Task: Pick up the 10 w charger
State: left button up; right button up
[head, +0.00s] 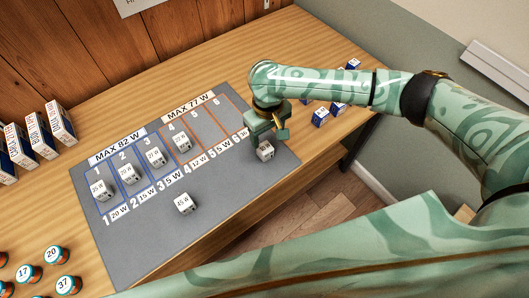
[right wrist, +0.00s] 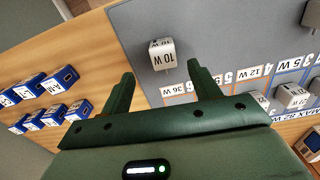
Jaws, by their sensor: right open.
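The 10 W charger (head: 265,151) is a small white block standing on the grey mat (head: 235,205) near its right end, below slot 6. In the right wrist view the charger (right wrist: 162,55) shows its "10 W" label upside down. My right gripper (head: 271,130) is directly above and slightly behind it in the head view. In the right wrist view the gripper (right wrist: 162,72) is open, with its fingertips on either side of the charger's near end and gaps on both sides. It holds nothing. My left gripper is not in view.
White chargers stand in slots 1 to 4; one is in slot 4 (head: 182,141). A 45 W charger (head: 185,203) stands loose on the mat. Blue-and-white boxes (head: 320,117) stand right of the mat. White boxes (head: 45,135) and numbered round containers (head: 57,255) are at left.

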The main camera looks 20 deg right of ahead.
aim_at(265, 147)
notch_tip(265, 147, down, 3)
jog(key=shift+r+b, duration=0.1)
jog(key=shift+b, duration=0.3)
jog(key=f+b, duration=0.2)
jog(key=f, duration=0.1)
jog(key=f+b, duration=0.1)
jog(key=f, duration=0.1)
jog(key=shift+w+a+f, duration=0.1)
jog(key=shift+a, duration=0.15)
jog(key=shift+r, duration=0.2)
jog(key=c, duration=1.1)
jog(key=shift+r, duration=0.1)
